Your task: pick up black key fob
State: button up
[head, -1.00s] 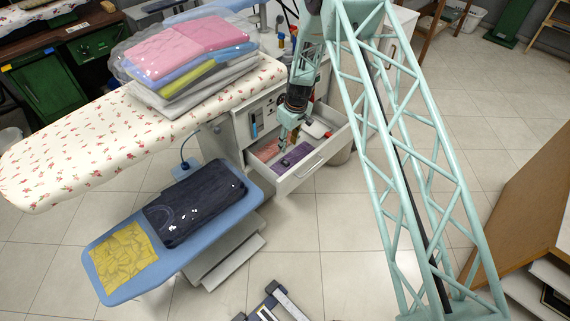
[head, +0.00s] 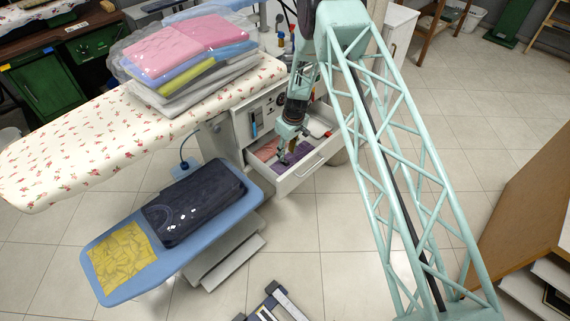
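My gripper (head: 286,153) points down into the open drawer (head: 315,166) of the cabinet beside the ironing board. Its fingertips are low over the purple cloth (head: 302,149) and a pinkish cloth (head: 267,149) inside. I cannot pick out the black key fob for certain; the spot where a small dark item lay on the drawer floor is now covered by the fingers. The fingers are too small in the head view to tell whether they are open or shut, or touching anything.
The drawer's front and side walls stand close around my gripper. A white and red item (head: 319,127) lies at the drawer's back right. The flowered ironing board (head: 90,150) with bagged clothes (head: 185,50) and a blue board (head: 215,215) with dark folded jeans (head: 193,203) are to the left.

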aim_at(285, 161)
jog(key=shift+w+a+f, duration=0.1)
jog(key=shift+f, duration=0.55)
jog(key=shift+f, duration=0.1)
jog(key=shift+w+a+f+b, duration=0.15)
jog(key=shift+f+b, duration=0.2)
jog(key=shift+f, duration=0.9)
jog(key=shift+w+f+b, duration=0.1)
jog(key=shift+f+b, duration=0.2)
jog(key=shift+f, duration=0.9)
jog(key=shift+c, duration=0.7)
jog(key=c, duration=0.7)
